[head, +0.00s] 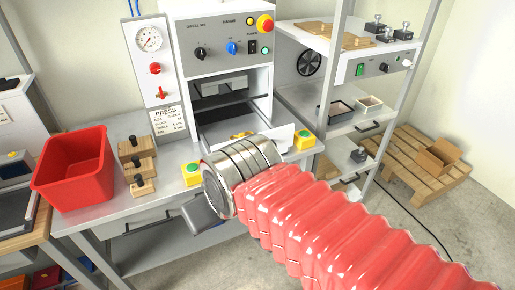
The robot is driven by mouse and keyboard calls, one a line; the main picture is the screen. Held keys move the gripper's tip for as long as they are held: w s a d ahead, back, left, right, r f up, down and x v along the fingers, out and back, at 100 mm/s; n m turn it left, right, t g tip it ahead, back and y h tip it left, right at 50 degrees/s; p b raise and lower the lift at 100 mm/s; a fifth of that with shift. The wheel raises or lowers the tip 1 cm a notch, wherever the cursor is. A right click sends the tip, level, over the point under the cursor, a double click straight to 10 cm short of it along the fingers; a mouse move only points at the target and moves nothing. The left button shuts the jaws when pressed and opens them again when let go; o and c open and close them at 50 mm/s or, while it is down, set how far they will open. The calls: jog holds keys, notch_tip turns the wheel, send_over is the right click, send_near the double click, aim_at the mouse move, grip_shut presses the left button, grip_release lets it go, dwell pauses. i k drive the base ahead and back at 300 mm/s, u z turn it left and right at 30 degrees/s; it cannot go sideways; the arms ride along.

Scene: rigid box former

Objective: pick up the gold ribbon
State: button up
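A small gold-yellow piece (240,134), which looks like the gold ribbon, shows at the front of the press opening. Most of it is hidden behind my wrist, so its full shape cannot be told. My gripper (222,188) is at the silver end of my red-sleeved arm, over the front of the press bench.
A red bin (75,168) and wooden blocks with black knobs (137,160) are at left. A shelf rack (345,120) stands at right.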

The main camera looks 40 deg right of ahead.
aim_at(240, 134)
jog(key=z, duration=1.1)
jog(key=i, duration=0.4)
jog(key=u, duration=0.2)
